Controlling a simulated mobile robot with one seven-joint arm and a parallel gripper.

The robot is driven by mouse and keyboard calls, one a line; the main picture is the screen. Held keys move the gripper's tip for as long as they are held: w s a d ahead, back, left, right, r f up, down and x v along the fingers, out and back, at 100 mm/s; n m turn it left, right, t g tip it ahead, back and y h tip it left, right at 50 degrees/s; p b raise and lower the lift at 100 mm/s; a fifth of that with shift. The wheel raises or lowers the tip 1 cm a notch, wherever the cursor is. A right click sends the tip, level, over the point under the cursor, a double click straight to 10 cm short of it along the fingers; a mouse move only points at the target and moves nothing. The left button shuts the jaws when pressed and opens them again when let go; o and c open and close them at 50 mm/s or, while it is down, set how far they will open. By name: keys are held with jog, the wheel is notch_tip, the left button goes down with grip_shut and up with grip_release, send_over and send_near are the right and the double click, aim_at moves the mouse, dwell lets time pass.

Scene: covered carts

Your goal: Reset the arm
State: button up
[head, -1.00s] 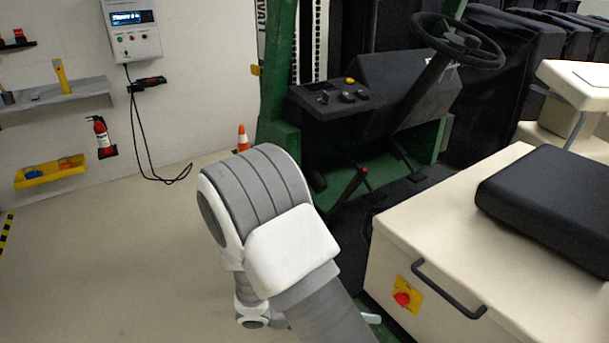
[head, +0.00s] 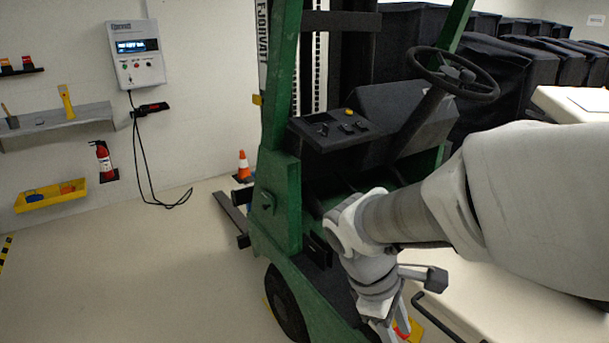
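My arm reaches in from the right edge in the head view, large and close, and bends down at its far end. My gripper (head: 386,332) points down at the bottom edge, in front of the forklift. Its fingertips are cut off or too small to make out, so I cannot tell whether it is open or shut. Nothing held shows in it. The green forklift (head: 283,205) stands behind the arm. Its red switch on a yellow plate (head: 403,328) shows partly beside the gripper.
The forklift's steering wheel (head: 453,75) and dark control panel (head: 335,128) stand behind the arm. The cream rear body (head: 490,310) lies below it. A wall charger (head: 135,55), a shelf (head: 60,125) and a traffic cone (head: 243,165) are at left. The floor at left is clear.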

jog(key=s+r+m+t+y+p, duration=0.1)
jog(key=s+r+m+t+y, duration=0.3)
jog(key=r+m, duration=0.7)
jog(key=shift+s+a+r+m+t+p, duration=0.35)
jog(key=shift+s+t, duration=0.35)
jog(key=shift+t, duration=0.3)
jog(key=shift+d, duration=0.15)
